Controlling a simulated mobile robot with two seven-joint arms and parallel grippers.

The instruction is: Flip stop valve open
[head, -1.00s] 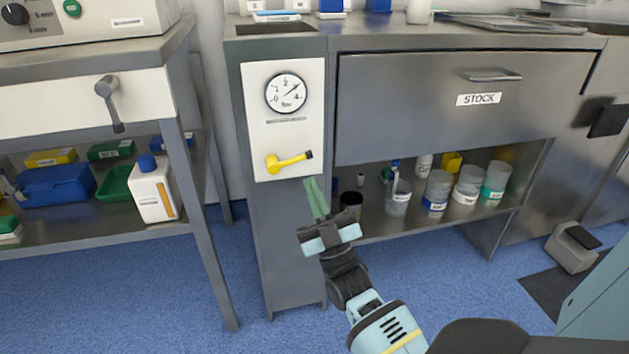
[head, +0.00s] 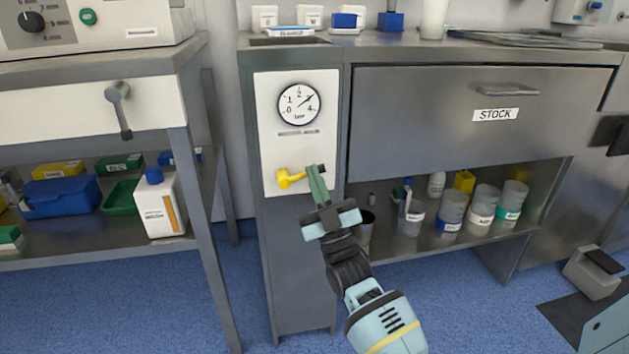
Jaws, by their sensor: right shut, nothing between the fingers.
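The stop valve is a yellow lever (head: 286,178) with a dark tip, low on a white panel (head: 280,145) on the front of a grey cabinet. It lies roughly level, its tip towards the right. A round pressure gauge (head: 299,104) sits above it, its needle pointing up and right. My right gripper (head: 314,169) has its green fingers shut with nothing between them. The fingertips overlap the right part of the lever in the head view and partly hide it. I cannot tell whether they touch. My left gripper is not in view.
A drawer marked STOCK (head: 445,120) is right of the panel, above a shelf with several cups (head: 453,211). A side table at left carries a grey handle (head: 119,108) and a white bottle (head: 160,205). Blue floor is open below.

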